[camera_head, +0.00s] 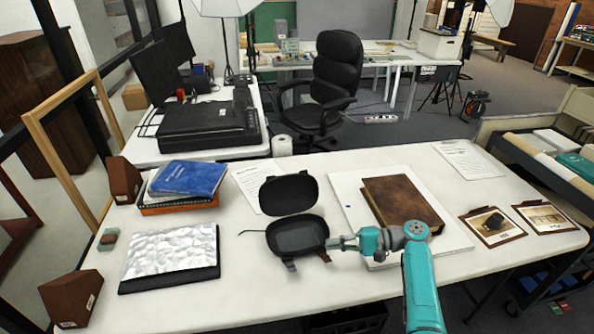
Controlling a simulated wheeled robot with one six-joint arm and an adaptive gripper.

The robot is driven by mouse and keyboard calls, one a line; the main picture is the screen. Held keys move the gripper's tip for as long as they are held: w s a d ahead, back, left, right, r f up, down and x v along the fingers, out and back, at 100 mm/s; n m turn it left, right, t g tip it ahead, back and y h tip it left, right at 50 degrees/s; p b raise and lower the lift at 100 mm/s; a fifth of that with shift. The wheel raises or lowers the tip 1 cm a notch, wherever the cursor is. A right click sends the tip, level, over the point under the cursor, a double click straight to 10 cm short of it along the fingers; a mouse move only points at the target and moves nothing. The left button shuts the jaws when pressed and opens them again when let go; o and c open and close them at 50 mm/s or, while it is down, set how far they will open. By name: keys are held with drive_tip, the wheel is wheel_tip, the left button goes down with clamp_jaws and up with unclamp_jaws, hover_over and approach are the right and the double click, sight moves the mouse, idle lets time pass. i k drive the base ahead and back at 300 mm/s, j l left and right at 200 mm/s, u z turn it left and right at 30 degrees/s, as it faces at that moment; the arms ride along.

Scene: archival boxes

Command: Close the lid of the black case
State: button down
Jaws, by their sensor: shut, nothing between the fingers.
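The black case stands open on the white table, near its middle. Its lid (289,194) is raised at the back, with its inner side facing me. Its base (297,236) lies flat in front of the lid, and the inside looks dark and empty. My gripper (332,243) is shut and empty, at the right edge of the case's base. It is low, in front of and to the right of the lid. I cannot tell whether the fingertips touch the case.
A brown book (402,203) on a white board (347,198) lies right of the case, close to my arm. A silvery crumpled pad (170,252) and blue books (187,178) lie left. Clipboards (494,225) lie far right. Bare table shows in front of the case.

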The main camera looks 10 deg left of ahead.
sight(295, 193)
drive_tip(key=i+j, duration=0.1)
drive_tip(key=i, duration=0.45)
drive_tip(key=i+j, duration=0.1)
drive_tip(key=i, duration=0.4)
